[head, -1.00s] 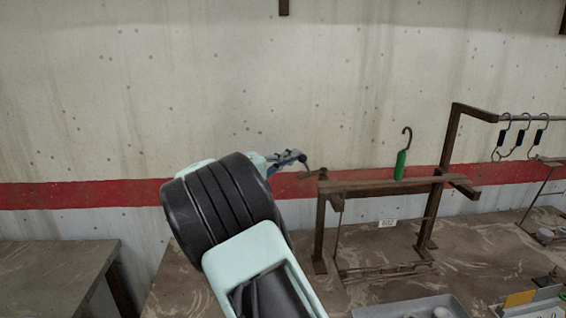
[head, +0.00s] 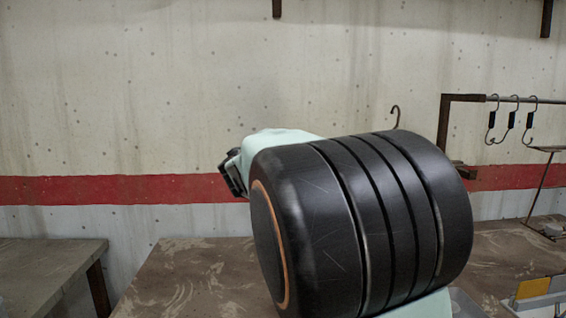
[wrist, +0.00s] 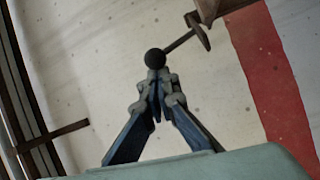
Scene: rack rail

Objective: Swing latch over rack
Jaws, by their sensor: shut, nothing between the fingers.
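In the wrist view, my gripper (wrist: 157,88) is shut and empty, with its blue-grey fingers drawn together at the tips. Just beyond the fingertips is the black ball knob (wrist: 155,58) of the latch. The knob looks close to the tips; I cannot tell whether they touch. The latch's thin dark arm (wrist: 180,41) runs from the knob up and right to a brown rack end (wrist: 212,8). In the head view my arm hides the latch and most of the rack; a brown rack end (head: 462,172) shows at right.
A brown post and rail (head: 443,130) carry several black-handled hooks (head: 512,120) at right. The tip of another hook (head: 395,112) shows above my arm. A yellow item (head: 533,288) lies front right. Brown worktop (head: 185,275) left of my arm is bare.

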